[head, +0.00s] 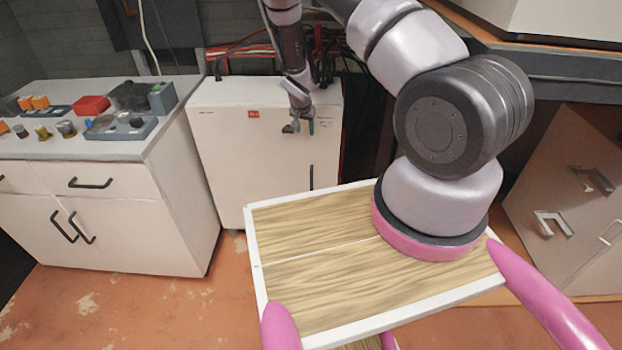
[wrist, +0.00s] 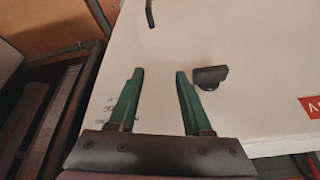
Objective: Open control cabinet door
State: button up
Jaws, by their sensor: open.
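The control cabinet (head: 235,150) is a white box in the middle of the head view. Its front carries a red label (head: 253,114) and a slim black vertical handle (head: 312,177) low at the right. The door looks shut. My gripper (head: 299,127) hangs in front of the upper right of the door, above the handle. In the wrist view my gripper (wrist: 159,75) has two green fingers, open with nothing between them. A dark knob or latch (wrist: 210,77) sits on the white front just beside the right finger. A black handle end (wrist: 150,12) shows at the top edge.
A white bench cabinet (head: 110,215) with coloured devices on top stands left. My wooden-topped base (head: 320,235) fills the foreground. Red and black cables (head: 325,45) run behind the cabinet. Brown cabinet doors (head: 570,200) are at right. Orange floor (head: 150,300) is clear at lower left.

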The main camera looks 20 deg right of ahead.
jog(key=n, duration=0.1)
send_near(311, 177)
jog(key=f, duration=0.1)
jog(key=x, duration=1.1)
jog(key=shift+w+d, duration=0.1)
jog(key=shift+w, duration=0.05)
grip_shut()
dwell(0.7)
